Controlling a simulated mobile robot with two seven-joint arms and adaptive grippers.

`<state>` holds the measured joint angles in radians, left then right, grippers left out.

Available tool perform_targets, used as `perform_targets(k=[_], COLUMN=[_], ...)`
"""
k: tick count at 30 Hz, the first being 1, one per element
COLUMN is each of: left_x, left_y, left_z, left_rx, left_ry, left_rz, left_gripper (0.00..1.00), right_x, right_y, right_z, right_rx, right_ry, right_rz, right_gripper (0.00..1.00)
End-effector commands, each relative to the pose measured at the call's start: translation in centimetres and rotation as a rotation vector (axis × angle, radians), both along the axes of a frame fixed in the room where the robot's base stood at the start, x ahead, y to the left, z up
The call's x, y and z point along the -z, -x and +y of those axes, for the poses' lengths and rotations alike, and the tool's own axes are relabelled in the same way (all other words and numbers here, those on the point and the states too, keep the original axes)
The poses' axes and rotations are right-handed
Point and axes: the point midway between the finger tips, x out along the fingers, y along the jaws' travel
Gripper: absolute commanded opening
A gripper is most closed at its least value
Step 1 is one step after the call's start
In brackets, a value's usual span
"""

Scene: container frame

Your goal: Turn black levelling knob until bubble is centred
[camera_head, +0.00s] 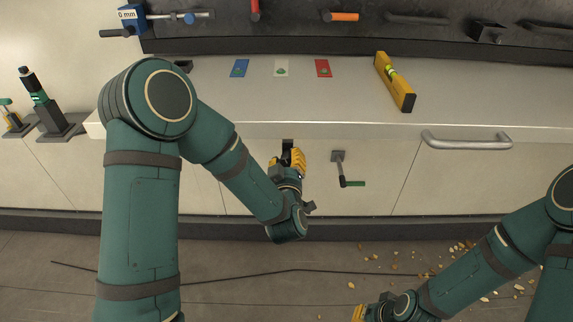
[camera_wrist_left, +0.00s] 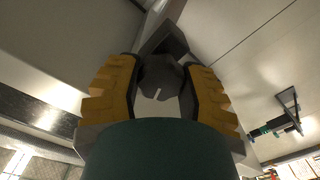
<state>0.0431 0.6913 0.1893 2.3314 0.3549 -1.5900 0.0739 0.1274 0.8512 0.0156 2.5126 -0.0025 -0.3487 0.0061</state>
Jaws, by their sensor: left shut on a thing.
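The black levelling knob (camera_wrist_left: 160,82) sits between the two yellow-backed fingers of my left gripper (camera_wrist_left: 162,92) in the left wrist view. A light mark shows on its face. The fingers are shut on it from both sides. In the head view my left gripper (camera_head: 291,162) is at the cabinet front, just under the worktop edge, and mostly covers the knob. A yellow spirit level (camera_head: 395,82) lies on the worktop to the right. Its greenish vial shows, but the bubble is too small to tell. My right gripper (camera_head: 360,312) is low at the bottom edge, partly cut off.
A crank with a green handle (camera_head: 348,172) juts from the cabinet front just right of my left gripper. A metal bar handle (camera_head: 466,141) is further right. Small pale bits litter the floor.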

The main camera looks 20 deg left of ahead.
Motion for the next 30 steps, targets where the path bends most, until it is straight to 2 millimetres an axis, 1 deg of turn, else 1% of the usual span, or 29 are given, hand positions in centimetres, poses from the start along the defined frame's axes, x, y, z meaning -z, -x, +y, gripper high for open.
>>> perform_targets(k=[3,9,22,23,24,25,26,30], left_x=[-0.20,-0.24,-0.28,-0.28,-0.27,-0.25,-0.23,-0.15], left_y=[-0.09,-0.10,-0.10,-0.11,-0.09,-0.09,-0.09,-0.05], left_z=[-0.03,-0.02,-0.01,0.00,0.00,0.00,-0.01,0.00], left_rx=[-0.001,-0.001,-0.002,-0.002,-0.002,-0.002,-0.001,-0.001], left_ry=[-0.041,-0.079,-0.087,-0.086,-0.086,-0.086,-0.086,-0.086], left_rz=[0.004,0.016,0.019,0.019,0.019,0.019,0.020,0.022], left_gripper=[0.05,0.05,0.05,0.46,0.60,0.71,0.73,0.73], right_x=[0.43,0.65,0.67,0.67,0.67,0.67,0.67,0.68], right_y=[0.06,-0.02,-0.05,-0.05,-0.05,-0.05,-0.05,-0.04], right_z=[0.01,0.00,0.00,0.00,-0.01,-0.01,-0.01,0.00], right_rx=[-0.002,-0.001,-0.001,-0.001,-0.001,-0.001,-0.001,-0.001], right_ry=[0.000,0.000,0.000,0.000,0.000,0.000,0.000,0.000], right_rz=[0.002,0.000,-0.001,-0.001,-0.001,-0.001,-0.001,-0.001], right_gripper=[0.00,0.00,0.00,0.00,0.00,0.00,0.00,0.00])
